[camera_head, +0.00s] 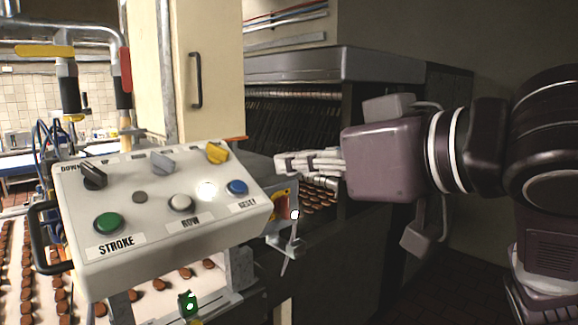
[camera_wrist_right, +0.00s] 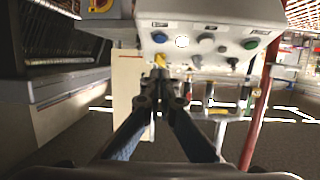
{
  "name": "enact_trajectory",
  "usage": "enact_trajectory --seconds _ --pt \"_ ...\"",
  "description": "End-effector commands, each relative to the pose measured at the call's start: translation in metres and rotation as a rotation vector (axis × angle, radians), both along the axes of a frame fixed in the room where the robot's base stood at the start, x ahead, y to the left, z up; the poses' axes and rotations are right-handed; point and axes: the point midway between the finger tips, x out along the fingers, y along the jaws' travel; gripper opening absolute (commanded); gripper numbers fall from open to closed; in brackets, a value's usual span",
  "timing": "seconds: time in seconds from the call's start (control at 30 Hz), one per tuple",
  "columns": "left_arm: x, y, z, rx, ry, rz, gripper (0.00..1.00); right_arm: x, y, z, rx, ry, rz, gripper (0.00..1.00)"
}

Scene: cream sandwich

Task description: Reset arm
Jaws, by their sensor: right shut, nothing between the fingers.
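My right gripper (camera_head: 284,163) comes in from the right in the head view, its fingers pointing left, just right of a white control box (camera_head: 165,252). In the right wrist view the right gripper (camera_wrist_right: 162,80) has its fingers together and empty, with the tips just below the yellow knob (camera_wrist_right: 160,60). I cannot tell whether they touch anything. The yellow knob also shows on the box in the head view (camera_head: 217,153), beside a grey knob (camera_head: 163,163) and a dark knob (camera_head: 93,177). My left gripper is not in view.
The box has a green button (camera_head: 108,223), a white button (camera_head: 181,203) and a blue button (camera_head: 237,188). A dark machine (camera_head: 340,65) stands behind the gripper. Round brown biscuits (camera_head: 133,297) lie on a conveyor below. Dark floor is open at the lower right.

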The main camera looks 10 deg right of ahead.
Motion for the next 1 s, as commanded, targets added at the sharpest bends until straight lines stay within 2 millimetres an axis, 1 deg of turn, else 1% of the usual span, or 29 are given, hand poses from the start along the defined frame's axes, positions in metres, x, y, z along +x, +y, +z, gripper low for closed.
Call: enact_trajectory --seconds 0.03,0.1,0.33,0.37,0.47,0.57,0.67,0.7,0.77,0.8,0.83,0.97,1.0 --pt "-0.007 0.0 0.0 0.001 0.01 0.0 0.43 0.0 0.0 0.0 0.0 0.0 0.0 0.0" --pt "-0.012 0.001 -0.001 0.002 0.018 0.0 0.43 0.0 0.0 0.0 0.0 0.0 0.0 0.0" --pt "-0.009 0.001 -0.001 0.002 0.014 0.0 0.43 0.001 0.0 -0.001 0.0 0.002 0.001 0.0" --pt "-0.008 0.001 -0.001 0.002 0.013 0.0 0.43 0.002 0.001 -0.003 0.0 0.005 0.001 0.0" --pt "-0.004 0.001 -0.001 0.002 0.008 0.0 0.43 0.01 0.001 -0.018 0.002 0.025 0.001 0.0" --pt "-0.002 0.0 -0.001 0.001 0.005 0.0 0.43 0.025 0.002 -0.049 0.004 0.064 0.001 0.0" --pt "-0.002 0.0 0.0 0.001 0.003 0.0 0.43 0.042 0.001 -0.09 0.008 0.113 -0.007 0.0" --pt "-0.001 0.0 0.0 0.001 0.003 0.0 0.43 0.047 0.0 -0.108 0.01 0.133 -0.013 0.0" --pt "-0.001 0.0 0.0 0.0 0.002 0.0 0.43 0.054 -0.002 -0.134 0.012 0.16 -0.023 0.0" --pt "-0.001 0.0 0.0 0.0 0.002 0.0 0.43 0.058 -0.003 -0.152 0.012 0.18 -0.03 0.0" --pt "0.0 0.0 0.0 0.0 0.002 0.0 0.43 0.06 -0.005 -0.166 0.011 0.196 -0.036 0.0" --pt "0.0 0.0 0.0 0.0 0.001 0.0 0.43 0.065 -0.013 -0.228 0.006 0.267 -0.07 0.0" --pt "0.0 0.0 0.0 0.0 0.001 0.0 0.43 0.064 -0.016 -0.248 0.003 0.289 -0.08 0.0"
